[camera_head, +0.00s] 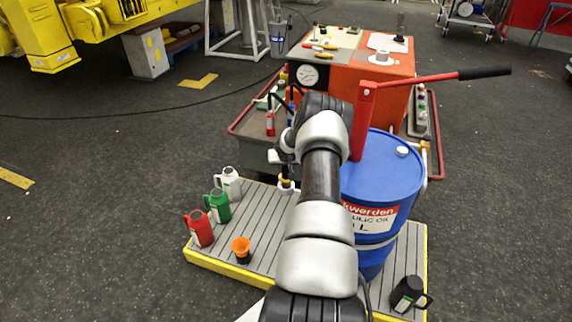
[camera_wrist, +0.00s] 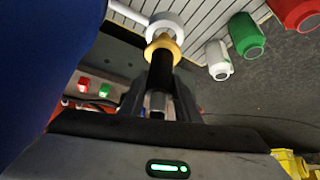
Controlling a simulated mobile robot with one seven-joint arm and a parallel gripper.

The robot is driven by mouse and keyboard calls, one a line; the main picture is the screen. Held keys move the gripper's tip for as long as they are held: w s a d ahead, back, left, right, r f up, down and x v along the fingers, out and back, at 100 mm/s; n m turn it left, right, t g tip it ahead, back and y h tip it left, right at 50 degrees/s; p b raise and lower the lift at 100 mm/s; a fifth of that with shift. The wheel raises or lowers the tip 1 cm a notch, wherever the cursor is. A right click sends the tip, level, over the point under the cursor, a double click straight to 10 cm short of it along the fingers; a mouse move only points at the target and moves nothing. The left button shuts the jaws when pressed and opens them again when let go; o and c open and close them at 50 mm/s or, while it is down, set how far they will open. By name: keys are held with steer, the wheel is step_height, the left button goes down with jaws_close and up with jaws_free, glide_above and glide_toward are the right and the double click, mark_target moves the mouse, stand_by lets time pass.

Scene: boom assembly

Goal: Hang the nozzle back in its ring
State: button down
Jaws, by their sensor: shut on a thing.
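The nozzle (camera_wrist: 161,70), a dark shaft with a brass-coloured collar, stands between my gripper's fingers (camera_wrist: 158,105) in the wrist view. My gripper is shut on it. The white ring (camera_wrist: 165,22) shows just past the collar, in line with the nozzle, at the end of a pale bar. I cannot tell whether the nozzle's end is inside the ring or only in front of it. In the head view, my arm hides most of the gripper; a small brass and white part (camera_head: 287,184) shows beside it, left of the blue drum (camera_head: 385,180).
The drum carries a red pump with a long lever (camera_head: 440,77). White (camera_head: 229,183), green (camera_head: 218,206) and red (camera_head: 200,229) jugs, an orange cup (camera_head: 241,249) and a black jug (camera_head: 408,294) stand on the slatted platform (camera_head: 275,225). An orange machine (camera_head: 370,75) stands behind.

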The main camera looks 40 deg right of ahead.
mark_target(286, 171)
steer(key=shift+f+b, duration=0.4)
steer(key=shift+f, duration=0.65)
steer(key=shift+s+b, duration=0.1)
steer(key=shift+b, duration=0.6)
stand_by(0.7)
steer(key=shift+f+b, duration=0.5)
steer(key=shift+f, duration=0.2)
steer(key=c, duration=1.6)
jaws_free()
steer(key=shift+a, duration=0.1)
steer(key=shift+p+v, duration=0.3)
steer(key=shift+v, duration=5.2)
